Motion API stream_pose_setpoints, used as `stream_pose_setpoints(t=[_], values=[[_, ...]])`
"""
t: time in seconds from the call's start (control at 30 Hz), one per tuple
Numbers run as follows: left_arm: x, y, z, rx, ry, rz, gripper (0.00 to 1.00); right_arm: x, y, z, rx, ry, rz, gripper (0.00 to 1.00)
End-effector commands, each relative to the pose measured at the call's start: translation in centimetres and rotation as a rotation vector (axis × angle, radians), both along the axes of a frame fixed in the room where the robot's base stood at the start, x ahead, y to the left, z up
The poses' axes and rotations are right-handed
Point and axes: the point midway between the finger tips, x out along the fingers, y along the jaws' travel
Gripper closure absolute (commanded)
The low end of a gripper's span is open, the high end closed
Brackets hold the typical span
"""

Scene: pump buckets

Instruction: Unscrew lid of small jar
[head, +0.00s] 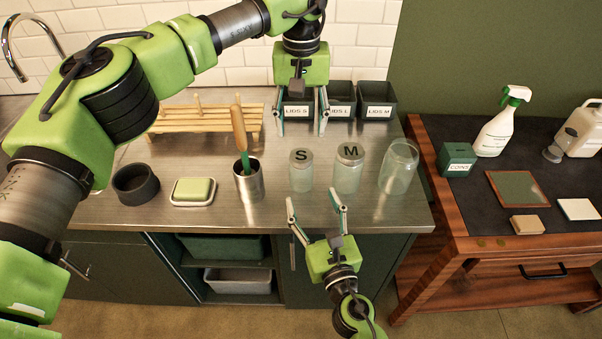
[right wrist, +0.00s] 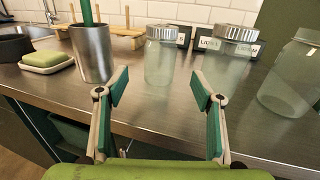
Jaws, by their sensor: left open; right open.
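The small jar (head: 301,176) is clear glass with a grey lid (head: 301,156) marked S, and stands upright on the metal counter. It also shows in the right wrist view (right wrist: 160,64), ahead of and between the fingers. A medium jar (head: 347,176) with a lid marked M stands to its right. My left gripper (head: 302,127) is open, pointing down above and behind the small jar, in front of the lid bins. My right gripper (head: 317,204) is open and empty in front of the small jar, at the counter's front edge. Neither gripper touches a jar.
An open glass jar (head: 399,168) stands right of the medium jar. A metal cup (head: 249,182) with a brush, a soap dish (head: 193,191) and a dark bowl (head: 136,184) stand to the left. Dark lid bins (head: 376,102) and a wooden rack (head: 205,121) are behind.

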Motion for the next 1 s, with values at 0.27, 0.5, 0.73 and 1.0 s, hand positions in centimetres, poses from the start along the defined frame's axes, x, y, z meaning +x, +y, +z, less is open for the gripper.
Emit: stream_pose_setpoints(t=[0.27, 0.5, 0.73, 1.0], values=[[0.0, -0.1, 0.0, -0.002, 0.001, 0.0, 0.49, 5.2, 1.4, 0.2, 0.001, -0.005, 0.001, 0.39], [0.0, -0.1, 0.0, -0.003, 0.001, 0.001, 0.49, 8.5, 2.2, 0.1, 0.003, -0.002, -0.001, 0.39], [0.0, -0.1, -0.1, -0.003, 0.001, 0.001, 0.49, 9.5, 2.5, 0.0, 0.002, 0.0, -0.001, 0.39], [0.0, -0.1, -0.1, -0.003, 0.001, 0.001, 0.49, 9.5, 2.5, 0.1, 0.002, -0.001, -0.001, 0.49]])
